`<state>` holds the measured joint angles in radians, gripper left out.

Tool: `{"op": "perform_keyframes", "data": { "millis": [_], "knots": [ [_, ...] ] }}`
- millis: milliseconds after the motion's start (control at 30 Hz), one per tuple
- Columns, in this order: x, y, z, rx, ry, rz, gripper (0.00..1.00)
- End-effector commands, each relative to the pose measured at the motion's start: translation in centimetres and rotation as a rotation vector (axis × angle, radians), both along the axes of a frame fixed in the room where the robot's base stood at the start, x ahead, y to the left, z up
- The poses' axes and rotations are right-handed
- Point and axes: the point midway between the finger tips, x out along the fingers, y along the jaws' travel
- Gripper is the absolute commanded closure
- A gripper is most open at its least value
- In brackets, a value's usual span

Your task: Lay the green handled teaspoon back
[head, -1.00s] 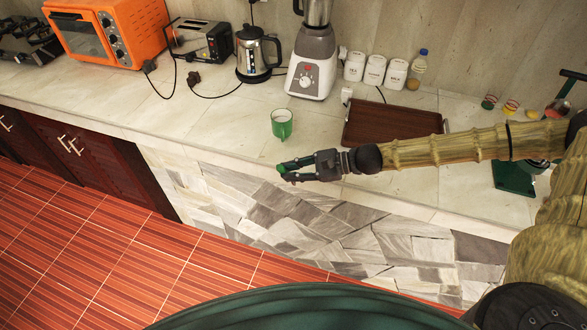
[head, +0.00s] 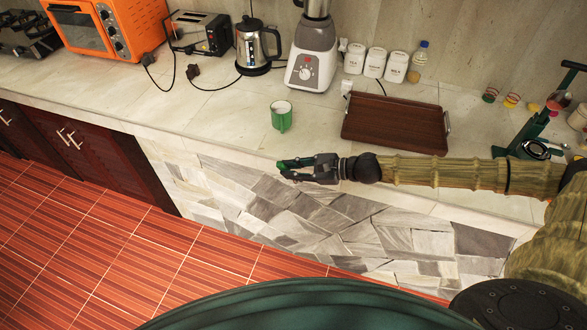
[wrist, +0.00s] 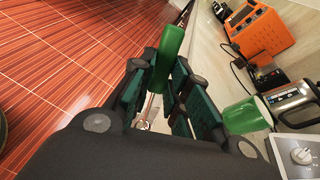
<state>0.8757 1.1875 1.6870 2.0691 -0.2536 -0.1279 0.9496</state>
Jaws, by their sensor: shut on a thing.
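My gripper (head: 284,169) is shut on the green handled teaspoon, near the front edge of the counter. In the wrist view, the teaspoon's thick green handle (wrist: 171,50) juts out beyond the fingers of my gripper (wrist: 162,84). Its thin metal stem and bowl (wrist: 144,118) show between the fingers, toward the palm. In the head view only a bit of green shows at the fingertips. A green mug (head: 281,117) stands upright on the counter just behind my gripper, apart from it. The mug also shows in the wrist view (wrist: 246,116).
A brown tray (head: 394,121) lies right of the mug. A blender (head: 313,62), a kettle (head: 257,47), a toaster (head: 201,33), an orange oven (head: 110,28) and white canisters (head: 375,63) line the back. The counter left of the mug is clear.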

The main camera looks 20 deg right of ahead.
Motion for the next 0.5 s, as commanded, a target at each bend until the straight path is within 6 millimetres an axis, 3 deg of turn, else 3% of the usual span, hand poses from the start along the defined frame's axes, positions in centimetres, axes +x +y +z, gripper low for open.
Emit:
{"op": "perform_keyframes", "data": {
  "millis": [500],
  "knots": [
    [0.6,-0.3,-1.4,-0.003,-0.002,-0.097,0.99]
  ]
}}
